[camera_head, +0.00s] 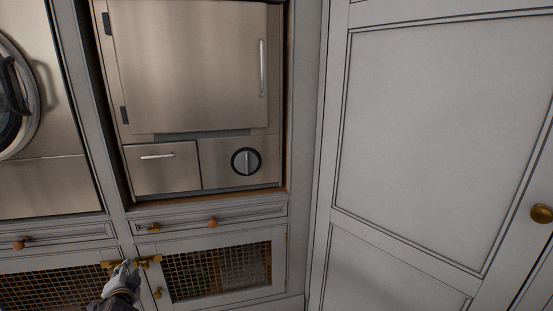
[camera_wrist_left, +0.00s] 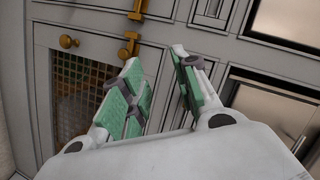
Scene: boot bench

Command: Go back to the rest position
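My left gripper (camera_head: 126,264) is low in the head view, in front of the cabinet fronts and close to the brass latch (camera_head: 150,260) by the mesh doors. In the left wrist view, my left gripper (camera_wrist_left: 156,62) has its two green-padded fingers apart, with nothing between them. The brass latch (camera_wrist_left: 128,48) shows just beyond the left fingertip there, and I see no clear contact. My right gripper is in neither view.
A mesh-panelled door (camera_head: 222,271) hangs below a shallow drawer (camera_head: 240,216) with small knobs. Above is a steel appliance (camera_head: 190,65) with a dial (camera_head: 246,161). A tall grey door (camera_head: 430,130) with a brass knob (camera_head: 541,213) fills the right.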

